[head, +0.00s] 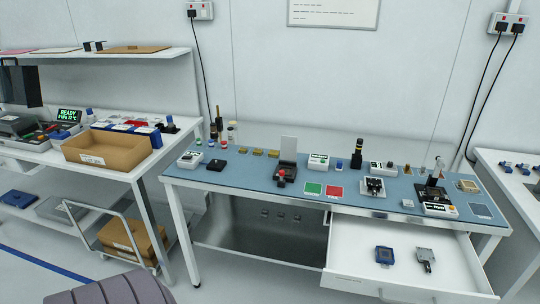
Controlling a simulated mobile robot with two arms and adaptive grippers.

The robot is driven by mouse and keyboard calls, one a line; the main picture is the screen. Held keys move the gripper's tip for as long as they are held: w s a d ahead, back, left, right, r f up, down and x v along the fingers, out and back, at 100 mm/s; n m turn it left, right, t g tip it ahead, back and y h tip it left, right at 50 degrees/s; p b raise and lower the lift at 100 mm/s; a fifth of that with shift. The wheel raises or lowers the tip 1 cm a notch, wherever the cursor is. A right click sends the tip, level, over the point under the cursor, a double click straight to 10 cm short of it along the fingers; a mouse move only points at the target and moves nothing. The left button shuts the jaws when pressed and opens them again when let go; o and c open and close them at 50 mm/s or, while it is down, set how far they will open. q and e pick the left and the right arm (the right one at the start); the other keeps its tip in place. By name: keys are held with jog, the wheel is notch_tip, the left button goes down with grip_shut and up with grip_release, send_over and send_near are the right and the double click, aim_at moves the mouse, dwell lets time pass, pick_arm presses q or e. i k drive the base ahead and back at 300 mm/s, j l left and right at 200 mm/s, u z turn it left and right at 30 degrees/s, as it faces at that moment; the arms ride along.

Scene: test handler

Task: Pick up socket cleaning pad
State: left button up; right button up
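I cannot tell for sure which item is the socket cleaning pad. On the blue-topped bench (240,178), a flat grey square (480,210) lies at the right front corner. A small tan-framed square (468,186) lies just behind it. A dark device with a small white block in front (432,194) stands left of the grey square, and a black-and-silver fixture (375,186) stands further left. Neither of my grippers is in view.
The bench drawer (350,283) is open, holding a blue device (384,254) and a grey tool (425,257). A cardboard bin (108,148) stands on the left table, with a cart (95,225) below. A ribbed grey rounded object (105,290) is at bottom left.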

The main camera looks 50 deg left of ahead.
aim_at(339, 167)
jog(key=i+j+u, duration=0.2)
jog(key=u, duration=0.2)
jog(key=i+u, duration=0.75)
